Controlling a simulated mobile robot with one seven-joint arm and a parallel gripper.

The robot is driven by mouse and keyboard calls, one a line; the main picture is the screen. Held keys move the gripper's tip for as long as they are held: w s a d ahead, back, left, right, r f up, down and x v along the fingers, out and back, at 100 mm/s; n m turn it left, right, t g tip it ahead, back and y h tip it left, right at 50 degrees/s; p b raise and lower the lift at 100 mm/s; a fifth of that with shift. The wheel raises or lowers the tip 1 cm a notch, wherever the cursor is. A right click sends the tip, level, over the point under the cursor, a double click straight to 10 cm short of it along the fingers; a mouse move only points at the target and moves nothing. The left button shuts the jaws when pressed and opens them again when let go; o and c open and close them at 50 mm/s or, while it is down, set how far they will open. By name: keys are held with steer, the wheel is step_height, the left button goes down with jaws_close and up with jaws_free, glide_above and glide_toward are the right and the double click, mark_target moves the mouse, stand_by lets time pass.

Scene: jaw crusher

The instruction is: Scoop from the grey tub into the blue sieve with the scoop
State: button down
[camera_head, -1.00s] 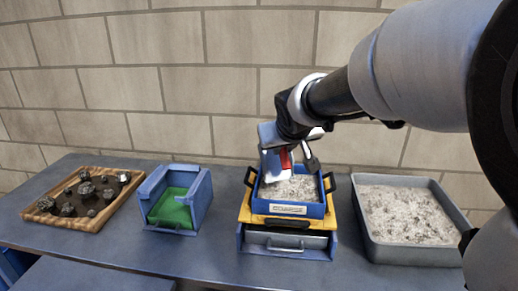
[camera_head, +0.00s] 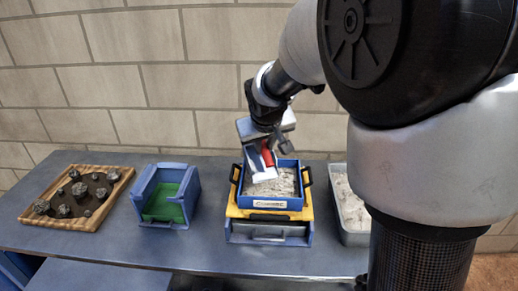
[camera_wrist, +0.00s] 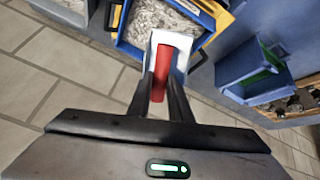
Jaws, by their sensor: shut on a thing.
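My gripper (camera_wrist: 160,98) is shut on the red handle of the scoop (camera_wrist: 163,68). In the head view the scoop (camera_head: 261,164) is tilted over the blue sieve (camera_head: 270,203), at its left back part; whether it touches the material cannot be told. The scoop's inside is hard to make out. The blue sieve holds grey-white granular material and sits on a yellow frame. It also shows in the wrist view (camera_wrist: 126,47). The grey tub (camera_head: 353,238) stands to the right with similar material; my arm hides most of it in the head view.
A blue bin with a green floor (camera_head: 167,195) stands left of the sieve. A wooden tray (camera_head: 122,177) with dark rocks lies at the far left. A metal drawer (camera_head: 268,233) sits below the yellow frame. A brick wall (camera_head: 150,110) stands close behind the table.

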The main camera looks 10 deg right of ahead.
steer(key=shift+r+g+p, duration=1.2)
steer(key=shift+g+p, duration=0.2)
steer(key=shift+p, duration=3.1)
steer(key=shift+r+g+h+p, duration=0.4)
steer(key=shift+g+p, duration=0.1)
steer(key=shift+p, duration=0.45)
steer(key=shift+w+f+n+g, duration=0.1)
steer(key=shift+w+n+g, duration=0.05)
steer(key=shift+n+g, duration=0.2)
steer(key=shift+r+g+h, duration=0.3)
steer(key=shift+r+g, duration=0.3)
steer(key=shift+g, duration=0.35)
